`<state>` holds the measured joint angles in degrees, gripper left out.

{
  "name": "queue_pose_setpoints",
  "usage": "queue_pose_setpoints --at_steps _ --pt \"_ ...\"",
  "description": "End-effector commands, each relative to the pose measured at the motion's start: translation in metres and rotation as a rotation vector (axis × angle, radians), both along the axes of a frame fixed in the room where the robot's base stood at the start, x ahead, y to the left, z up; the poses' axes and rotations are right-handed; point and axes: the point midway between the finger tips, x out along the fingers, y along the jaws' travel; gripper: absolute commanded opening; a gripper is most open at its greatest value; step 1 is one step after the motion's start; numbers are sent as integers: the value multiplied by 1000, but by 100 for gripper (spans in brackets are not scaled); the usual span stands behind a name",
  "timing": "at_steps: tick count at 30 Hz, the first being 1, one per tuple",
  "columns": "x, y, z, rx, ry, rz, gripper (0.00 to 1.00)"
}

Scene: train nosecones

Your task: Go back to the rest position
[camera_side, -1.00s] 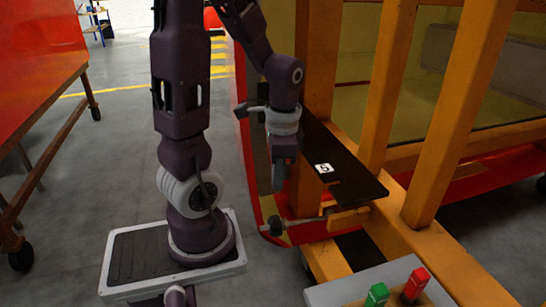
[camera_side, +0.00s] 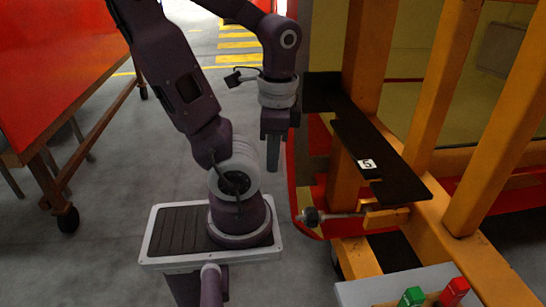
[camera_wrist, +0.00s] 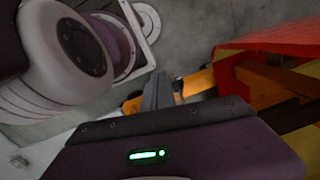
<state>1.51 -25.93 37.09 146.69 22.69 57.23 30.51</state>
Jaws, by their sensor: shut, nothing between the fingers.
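My gripper (camera_side: 272,158) hangs pointing down in the side view, to the left of the black plate marked 5 (camera_side: 385,175) and apart from it. Its fingers are together with nothing between them. In the wrist view the closed fingers (camera_wrist: 158,92) show near the middle, above the grey floor, with no object at their tips.
An orange frame (camera_side: 417,145) with upright posts stands at the right, carrying the black plate and a rod with a round knob (camera_side: 310,217). A green block (camera_side: 411,297) and a red block (camera_side: 455,291) are at the lower right. A red panel (camera_side: 55,75) stands at left.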

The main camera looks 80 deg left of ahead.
Motion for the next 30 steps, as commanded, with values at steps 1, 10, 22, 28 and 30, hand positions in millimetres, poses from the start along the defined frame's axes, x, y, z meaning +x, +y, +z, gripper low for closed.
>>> queue_pose_setpoints --at_steps 1,10,22,28,30 --pt "0 0 0 0 0 0 0" --pt "0 0 0 0 0 0 0" --pt "65 -84 61 -38 -420 127 0" --pt "71 -124 82 -92 -541 174 0" --pt "72 -124 82 -92 -540 175 0"
